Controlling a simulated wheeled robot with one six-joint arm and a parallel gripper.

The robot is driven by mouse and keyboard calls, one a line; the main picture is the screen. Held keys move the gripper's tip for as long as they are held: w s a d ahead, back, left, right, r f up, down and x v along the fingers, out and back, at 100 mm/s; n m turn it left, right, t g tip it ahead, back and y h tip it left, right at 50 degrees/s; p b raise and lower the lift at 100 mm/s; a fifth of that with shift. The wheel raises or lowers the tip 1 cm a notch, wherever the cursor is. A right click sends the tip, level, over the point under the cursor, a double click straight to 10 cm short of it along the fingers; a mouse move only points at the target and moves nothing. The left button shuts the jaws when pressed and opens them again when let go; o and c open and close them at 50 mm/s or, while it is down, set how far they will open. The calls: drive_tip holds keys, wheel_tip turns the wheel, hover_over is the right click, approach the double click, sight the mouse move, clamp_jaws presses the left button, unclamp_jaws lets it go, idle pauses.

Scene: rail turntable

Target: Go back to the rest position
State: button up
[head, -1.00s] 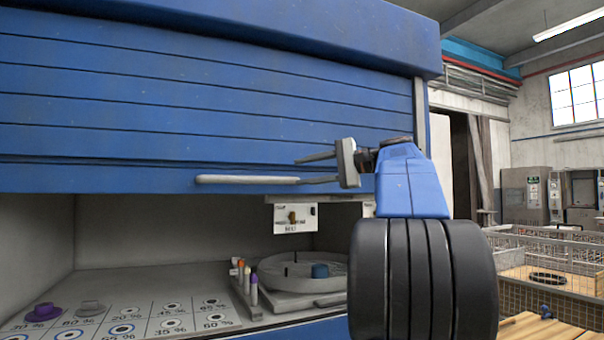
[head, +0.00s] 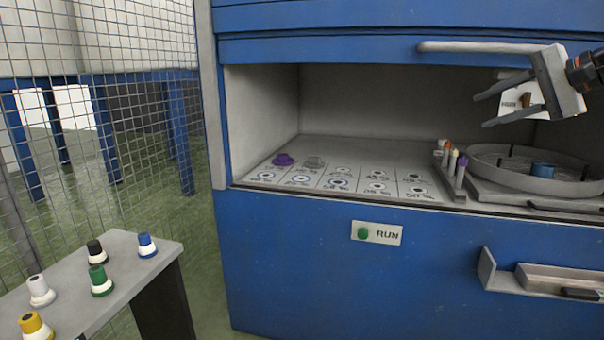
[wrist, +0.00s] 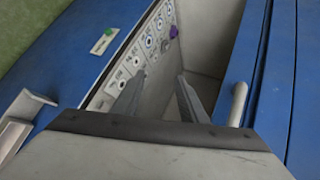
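My gripper (head: 500,108) is at the upper right of the head view, in front of the opening of the blue cabinet (head: 300,260). Its two fingers are spread apart with nothing between them. In the wrist view my gripper (wrist: 162,95) also shows two separated, empty fingers. The shutter's grey handle bar (head: 470,47) runs just above and behind the gripper; in the wrist view the handle (wrist: 238,103) lies right of the fingers, apart from them. The shutter (head: 330,50) is raised and the compartment below is open.
A side table (head: 130,262) holds several coloured knobs. A green RUN button (head: 363,233) and mesh fence (head: 130,130) also show.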

drive_tip(key=s+a+f+n+g+h, duration=0.1)
drive_tip(key=s+a+f+n+g, duration=0.15)
drive_tip(key=s+a+f, duration=0.6)
drive_tip(key=s+a+f+n+g+h, duration=0.2)
drive_tip(key=s+a+f+n, duration=0.15)
drive_tip(key=f, duration=0.95)
drive_tip(key=s+f+n+h, duration=0.1)
drive_tip(key=s+f+n, duration=0.2)
drive_tip(key=s+f, duration=0.3)
drive_tip(key=s+a+f+n+g+h, duration=0.1)
drive_tip(key=s+f, duration=0.5)
drive_tip(key=f, duration=0.6)
drive_tip(key=shift+s+f+n+h, duration=0.2)
drive_tip(key=shift+s+n+h, duration=0.2)
drive_tip(key=shift+n+h, duration=0.45)
